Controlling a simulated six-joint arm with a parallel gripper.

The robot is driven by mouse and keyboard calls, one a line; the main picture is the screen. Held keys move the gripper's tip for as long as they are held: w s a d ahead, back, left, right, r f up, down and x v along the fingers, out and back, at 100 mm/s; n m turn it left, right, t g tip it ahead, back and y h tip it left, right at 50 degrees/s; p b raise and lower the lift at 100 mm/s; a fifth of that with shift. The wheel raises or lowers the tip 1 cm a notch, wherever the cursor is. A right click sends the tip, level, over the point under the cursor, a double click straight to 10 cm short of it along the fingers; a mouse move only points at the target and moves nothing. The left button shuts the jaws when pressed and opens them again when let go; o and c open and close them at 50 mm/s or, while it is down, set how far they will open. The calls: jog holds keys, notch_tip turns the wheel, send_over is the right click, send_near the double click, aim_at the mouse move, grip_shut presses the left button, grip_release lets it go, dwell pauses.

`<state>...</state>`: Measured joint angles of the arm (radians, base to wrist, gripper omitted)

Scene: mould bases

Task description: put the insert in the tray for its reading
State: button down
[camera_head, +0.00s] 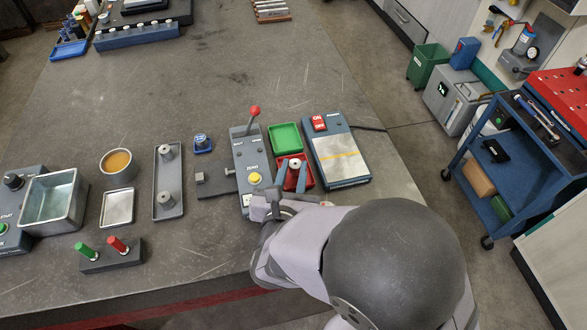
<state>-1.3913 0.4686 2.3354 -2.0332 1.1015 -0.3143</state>
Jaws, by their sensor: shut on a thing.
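My gripper (292,176) reaches up from the bottom of the view, its two blue fingers over the red tray (308,183). It is shut on a small grey ring-like insert (295,163) with a dark hole. The insert shows between the fingertips at the red tray's far part; I cannot tell whether it touches the tray floor. The green tray (286,138) lies just behind, empty. Left of the trays is a grey gauge (243,152) with a red-knobbed lever and a yellow button. My wrist partly covers its near end, and I cannot make out a reading.
Right of the trays is a blue device (337,150) with a red ON label and a pale plate. To the left are a grey holder with two posts (168,182), a metal dish (117,207), a cup (118,167) and a deep bin (54,200). The table's far middle is clear.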

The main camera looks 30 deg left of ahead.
jog(key=shift+f, duration=0.15)
jog(key=c, duration=1.4)
grip_release()
jog(key=shift+b+v, duration=0.8)
jog(key=shift+v, duration=2.9)
